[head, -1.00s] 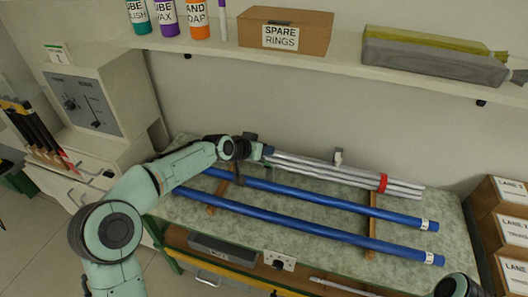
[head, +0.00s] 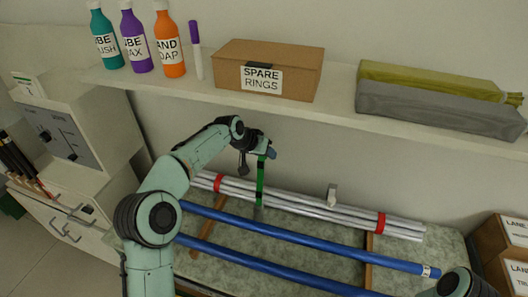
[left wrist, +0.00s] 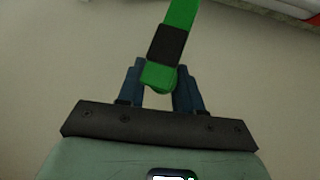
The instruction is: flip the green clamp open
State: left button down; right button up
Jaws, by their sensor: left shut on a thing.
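The green clamp (head: 260,178) shows as a narrow green arm standing upright at the far blue rod and the bundle of silver rods (head: 300,204). It has a dark band partway along. My left gripper (head: 268,153) is above the bundle, shut on the top end of this arm. In the left wrist view, the green clamp arm (left wrist: 181,15) with its black band runs up from between the blue fingers of my left gripper (left wrist: 160,85). The clamp's lower end is hard to make out. My right gripper is out of view.
Red rings (head: 381,223) sit around the silver bundle. Blue rods (head: 310,233) lie in front, across wooden strips (head: 369,246). The shelf (head: 340,108) above holds bottles, a marker, a cardboard box (head: 268,70) and long wrapped packs. A grey control box (head: 85,130) stands left.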

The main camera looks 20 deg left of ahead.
pick_arm(q)
jog(key=shift+w+a+f+g, duration=0.15)
jog(key=shift+w+f+g, duration=0.3)
jog(key=shift+f, duration=0.3)
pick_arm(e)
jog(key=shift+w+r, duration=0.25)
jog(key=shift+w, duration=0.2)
pick_arm(q)
jog(key=shift+s+f, duration=0.1)
jog(key=c, duration=0.9)
grip_release()
jog(key=shift+r, duration=0.35)
jog(key=shift+s+a+r, duration=0.1)
jog(key=shift+a+r, duration=0.05)
jog(key=shift+r, duration=0.3)
jog(key=s+a+r+b, duration=0.3)
jog(key=s+a, duration=0.5)
jog(key=s, duration=0.4)
jog(key=shift+b, duration=0.7)
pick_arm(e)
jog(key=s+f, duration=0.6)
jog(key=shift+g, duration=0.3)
